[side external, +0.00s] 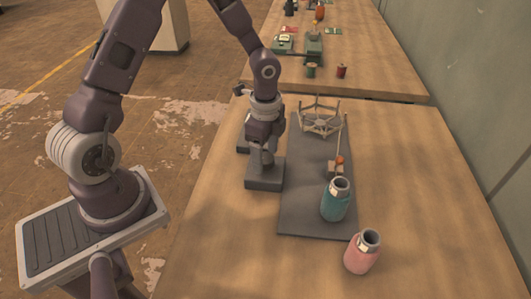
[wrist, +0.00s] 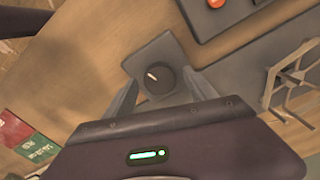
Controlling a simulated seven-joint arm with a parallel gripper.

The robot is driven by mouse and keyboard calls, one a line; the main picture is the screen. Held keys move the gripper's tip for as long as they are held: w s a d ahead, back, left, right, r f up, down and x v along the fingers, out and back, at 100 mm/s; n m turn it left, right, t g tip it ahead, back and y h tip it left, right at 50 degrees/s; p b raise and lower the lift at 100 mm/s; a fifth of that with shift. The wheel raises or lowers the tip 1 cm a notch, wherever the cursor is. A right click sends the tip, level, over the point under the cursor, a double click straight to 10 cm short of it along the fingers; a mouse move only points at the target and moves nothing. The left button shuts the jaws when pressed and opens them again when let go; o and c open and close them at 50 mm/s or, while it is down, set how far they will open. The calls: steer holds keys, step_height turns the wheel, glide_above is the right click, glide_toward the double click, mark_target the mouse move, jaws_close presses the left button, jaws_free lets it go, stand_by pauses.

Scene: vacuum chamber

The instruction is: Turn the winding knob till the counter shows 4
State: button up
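The winding knob (wrist: 153,79) is a round black dial with a white pointer line, set on a grey box, in the wrist view. The pointer slants toward the upper left. The grey box (side external: 264,177) also shows in the side view, under my gripper, which hides the knob there. My gripper (wrist: 164,84) is open, one finger on each side of the knob; I cannot tell whether either touches it. In the side view my gripper (side external: 262,150) points down over the box. A pale hexagonal reel frame (side external: 320,119) stands beside it. I see no readable counter number.
A dark grey base plate (side external: 300,215) lies right of the box. A teal jar (side external: 336,202) stands on its front end, and a pink jar (side external: 361,254) on the table nearer the camera. A small orange ball (side external: 340,160) sits near the reel. The table's right side is clear.

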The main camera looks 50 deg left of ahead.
mark_target(265, 157)
step_height(265, 157, up, 6)
steer(key=shift+r, duration=0.75)
steer(key=s+d+r+n+t, duration=0.2)
steer(key=s+r+n, duration=0.4)
steer(key=s+r, duration=0.2)
steer(key=s+d+r+n+t, duration=0.2)
steer(key=s+r+n, duration=0.5)
steer(key=s, duration=0.5)
step_height(265, 157, up, 2)
steer(key=shift+d+r+t, duration=0.1)
steer(key=shift+d+t, duration=0.1)
steer(key=shift+t, duration=0.6)
